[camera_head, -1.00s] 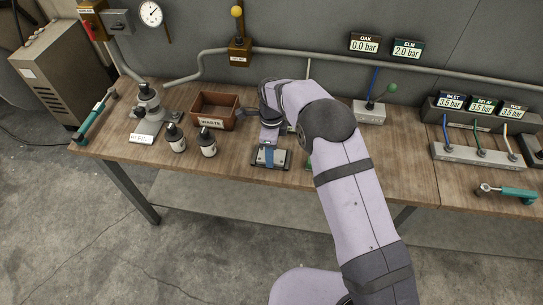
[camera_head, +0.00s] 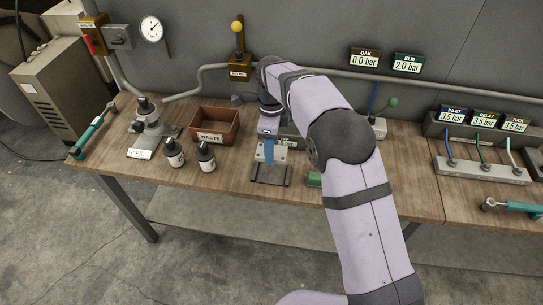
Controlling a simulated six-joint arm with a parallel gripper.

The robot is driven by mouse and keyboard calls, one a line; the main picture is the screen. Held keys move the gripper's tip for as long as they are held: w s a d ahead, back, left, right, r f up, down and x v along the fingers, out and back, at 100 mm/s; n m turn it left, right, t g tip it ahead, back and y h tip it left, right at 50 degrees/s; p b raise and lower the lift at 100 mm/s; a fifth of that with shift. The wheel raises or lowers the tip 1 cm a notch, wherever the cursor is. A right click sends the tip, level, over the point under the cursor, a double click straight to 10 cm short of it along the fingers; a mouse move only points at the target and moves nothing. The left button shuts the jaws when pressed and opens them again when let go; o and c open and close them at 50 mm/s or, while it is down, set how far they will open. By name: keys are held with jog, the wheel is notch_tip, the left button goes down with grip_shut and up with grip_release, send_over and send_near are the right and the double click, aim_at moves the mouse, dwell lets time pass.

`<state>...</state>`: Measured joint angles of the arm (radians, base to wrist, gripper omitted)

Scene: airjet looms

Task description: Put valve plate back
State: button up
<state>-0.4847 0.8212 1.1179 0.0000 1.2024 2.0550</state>
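My gripper (camera_head: 269,143) points down over the middle of the bench, right of the waste box. A pale grey plate-like piece (camera_head: 259,154), probably the valve plate, shows right at the fingertips, with a blue strip in front of it. Just below it a dark, low frame (camera_head: 270,181) lies on the bench. At this size I cannot tell whether the fingers are closed on the pale piece, or whether it touches the frame. A grey unit with a small display (camera_head: 288,143) is partly hidden behind my gripper.
A microscope-like instrument (camera_head: 148,121) and a green-handled tool (camera_head: 93,131) are farther left. A small green object (camera_head: 314,180) lies beside my arm. A valve manifold (camera_head: 480,169) is at right.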

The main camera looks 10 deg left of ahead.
jog(key=shift+r, duration=0.35)
